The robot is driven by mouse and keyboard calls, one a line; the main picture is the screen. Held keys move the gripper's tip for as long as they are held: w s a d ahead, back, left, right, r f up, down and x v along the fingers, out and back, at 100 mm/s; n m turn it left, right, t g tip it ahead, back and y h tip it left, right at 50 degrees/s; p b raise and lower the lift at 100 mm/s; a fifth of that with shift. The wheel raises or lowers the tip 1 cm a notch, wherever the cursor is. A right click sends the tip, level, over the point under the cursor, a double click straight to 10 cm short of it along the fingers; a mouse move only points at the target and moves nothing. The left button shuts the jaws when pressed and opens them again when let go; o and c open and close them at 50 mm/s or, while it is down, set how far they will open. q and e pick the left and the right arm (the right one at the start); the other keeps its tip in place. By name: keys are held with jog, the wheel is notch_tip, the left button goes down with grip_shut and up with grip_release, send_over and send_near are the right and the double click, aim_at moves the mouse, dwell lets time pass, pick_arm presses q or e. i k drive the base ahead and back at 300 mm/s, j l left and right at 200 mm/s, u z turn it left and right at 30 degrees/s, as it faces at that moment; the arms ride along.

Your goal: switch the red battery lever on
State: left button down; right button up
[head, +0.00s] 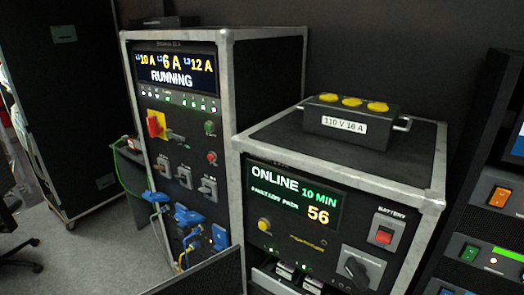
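The red battery lever (384,236) is a small red switch in a light metal plate (389,226) under the label BATTERY. It is on the right of the front panel of the lower flight case (340,182). I cannot tell from its tilt whether it is on or off. The display (295,198) on the same case reads ONLINE, 10 MIN and 56. Neither of my grippers is in view.
A black rotary knob (357,270) sits just below the battery plate. A yellow-capped box (350,117) marked 110 V 16 A stands on the case. The taller case (229,34) at left carries blue plugs (187,214). A dark rack (482,200) stands close on the right.

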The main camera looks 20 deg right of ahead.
aim_at(382, 237)
jog(key=z, duration=1)
